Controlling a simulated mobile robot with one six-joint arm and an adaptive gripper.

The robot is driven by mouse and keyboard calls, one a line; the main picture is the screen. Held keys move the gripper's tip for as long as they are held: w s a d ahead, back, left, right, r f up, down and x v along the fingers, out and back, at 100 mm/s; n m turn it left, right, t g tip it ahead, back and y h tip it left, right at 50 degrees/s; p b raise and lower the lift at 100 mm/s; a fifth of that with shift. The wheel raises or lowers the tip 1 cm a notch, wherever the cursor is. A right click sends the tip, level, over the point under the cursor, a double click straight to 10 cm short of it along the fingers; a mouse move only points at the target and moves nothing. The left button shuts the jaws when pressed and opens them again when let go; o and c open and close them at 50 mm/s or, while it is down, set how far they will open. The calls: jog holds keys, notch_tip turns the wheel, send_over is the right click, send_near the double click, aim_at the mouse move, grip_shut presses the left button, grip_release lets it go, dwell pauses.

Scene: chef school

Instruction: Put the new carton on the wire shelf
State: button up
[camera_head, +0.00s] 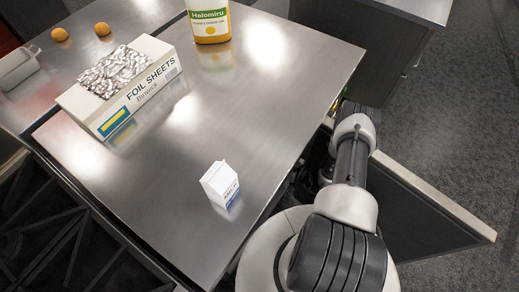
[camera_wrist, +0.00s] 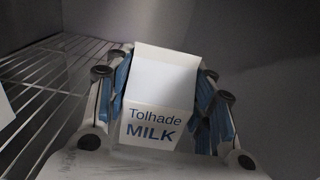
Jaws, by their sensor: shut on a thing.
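In the wrist view my gripper (camera_wrist: 160,88) is shut on a white milk carton (camera_wrist: 154,124) labelled "Tolhade MILK" in blue, with a finger along each side. The wire shelf (camera_wrist: 62,72), with thin pale bars, lies to the left of and beyond the held carton. I cannot tell whether the carton touches it. Another small white carton with blue lettering (camera_head: 220,183) stands on the metal table in the head view. My gripper is hidden in the head view; my arm reaches down beside the table's right edge.
The metal table (camera_head: 262,122) carries a foil sheets box (camera_head: 128,88) and a yellow Halomiru bottle (camera_head: 209,20). An open door panel (camera_head: 425,205) stands right of my arm. A grey wall (camera_wrist: 275,85) is close on the right, and part of a white object (camera_wrist: 4,108) shows at the left edge.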

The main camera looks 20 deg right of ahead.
jog(key=w+f+b, duration=0.1)
jog(key=w, duration=0.1)
jog(key=w+f+b, duration=0.1)
jog(key=w+f, duration=0.1)
jog(key=shift+w+d+f+b, duration=0.1)
jog(key=shift+w+f+b, duration=0.1)
jog(key=shift+b, duration=0.1)
jog(key=o, duration=1.4)
jog(key=shift+f, duration=0.15)
jog(key=shift+s, duration=0.1)
